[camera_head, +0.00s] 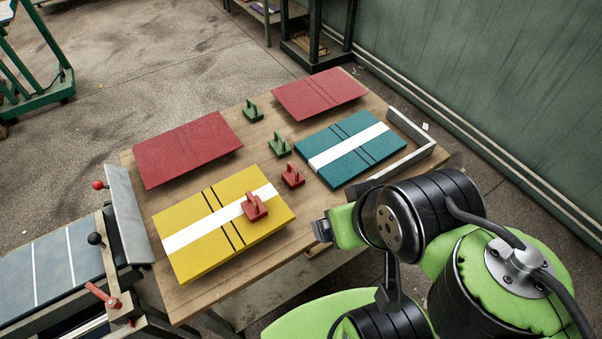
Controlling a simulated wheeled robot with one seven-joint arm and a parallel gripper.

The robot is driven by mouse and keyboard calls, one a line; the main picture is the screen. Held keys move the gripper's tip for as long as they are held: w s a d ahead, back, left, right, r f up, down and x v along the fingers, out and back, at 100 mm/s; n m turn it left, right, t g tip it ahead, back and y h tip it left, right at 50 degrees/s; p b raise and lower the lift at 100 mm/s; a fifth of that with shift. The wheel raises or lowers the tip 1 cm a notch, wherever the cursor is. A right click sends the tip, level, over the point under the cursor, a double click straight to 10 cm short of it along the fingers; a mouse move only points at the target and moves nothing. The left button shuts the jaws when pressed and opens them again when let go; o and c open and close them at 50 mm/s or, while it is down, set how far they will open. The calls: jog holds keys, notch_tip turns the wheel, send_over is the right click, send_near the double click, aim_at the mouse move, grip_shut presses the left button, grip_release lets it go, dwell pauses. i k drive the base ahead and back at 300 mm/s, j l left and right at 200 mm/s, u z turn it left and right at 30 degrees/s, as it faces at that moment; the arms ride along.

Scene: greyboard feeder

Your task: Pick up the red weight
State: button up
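Two red weights with upright handles are in view. One red weight (255,208) sits on the yellow board (195,257) with its white band. The other red weight (292,176) stands on the bare wood of the table (172,292), between the yellow and teal boards. My gripper (322,230) is at the table's front edge, to the right of the yellow board and apart from both weights. Its fingertips are small and partly hidden by my arm, so I cannot tell whether it is open.
Two green weights (278,145) (252,111) stand along the table's middle. A teal board (343,147) and two red boards (187,149) (318,93) lie around them. A metal angle rail (411,128) edges the right side. A feeder machine (60,265) adjoins the left.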

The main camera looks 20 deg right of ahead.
aim_at(292, 176)
jog(key=l+u, duration=0.1)
jog(key=u, duration=0.35)
jog(key=l+u, duration=0.15)
jog(key=u, duration=0.25)
jog(key=l+u, duration=0.15)
jog(key=u, duration=0.3)
jog(key=l+u, duration=0.15)
jog(key=u, duration=0.25)
jog(key=l+u, duration=0.15)
jog(key=u, duration=0.3)
